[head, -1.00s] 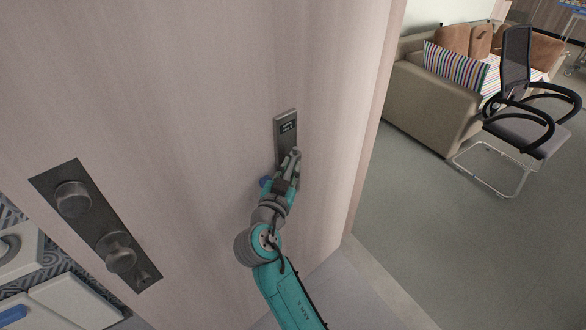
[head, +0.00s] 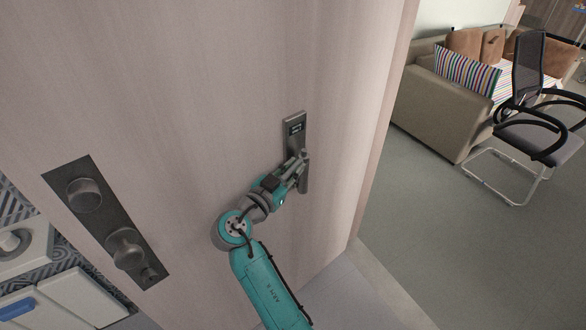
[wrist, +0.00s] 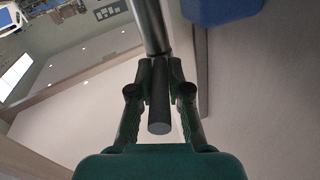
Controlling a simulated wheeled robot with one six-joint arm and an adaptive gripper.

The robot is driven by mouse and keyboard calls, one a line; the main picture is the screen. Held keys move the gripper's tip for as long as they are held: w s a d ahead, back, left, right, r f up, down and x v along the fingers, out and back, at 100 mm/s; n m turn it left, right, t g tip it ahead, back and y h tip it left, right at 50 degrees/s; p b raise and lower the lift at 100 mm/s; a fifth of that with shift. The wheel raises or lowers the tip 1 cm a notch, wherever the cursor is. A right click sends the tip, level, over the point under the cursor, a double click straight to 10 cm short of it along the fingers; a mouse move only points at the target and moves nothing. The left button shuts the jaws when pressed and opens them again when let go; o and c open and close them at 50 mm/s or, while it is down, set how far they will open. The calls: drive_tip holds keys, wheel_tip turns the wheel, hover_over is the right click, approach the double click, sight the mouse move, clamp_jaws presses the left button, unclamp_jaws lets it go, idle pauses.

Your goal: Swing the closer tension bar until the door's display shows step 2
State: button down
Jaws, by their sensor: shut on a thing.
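The wooden door (head: 200,70) fills the left and middle of the head view. A narrow metal plate on it carries a small dark display (head: 296,128) with tiny text that I cannot read. My gripper (head: 300,163) is at the lower part of this plate, coming from the lower left. In the wrist view my gripper (wrist: 159,92) is shut on the tension bar (wrist: 159,112), a rod with a dark grip end and a bright metal shaft (wrist: 150,25). The fingers sit on both sides of the dark grip. In the head view the fingers hide most of the bar.
A dark lock plate (head: 105,220) with two round knobs is on the door at the left. A beige sofa (head: 440,105) and a black chair (head: 530,110) stand beyond the door's edge at the right. Grey floor (head: 430,220) there is clear.

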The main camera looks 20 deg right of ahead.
drive_tip(key=c, duration=1.1)
unclamp_jaws()
drive_tip(key=v, duration=1.2)
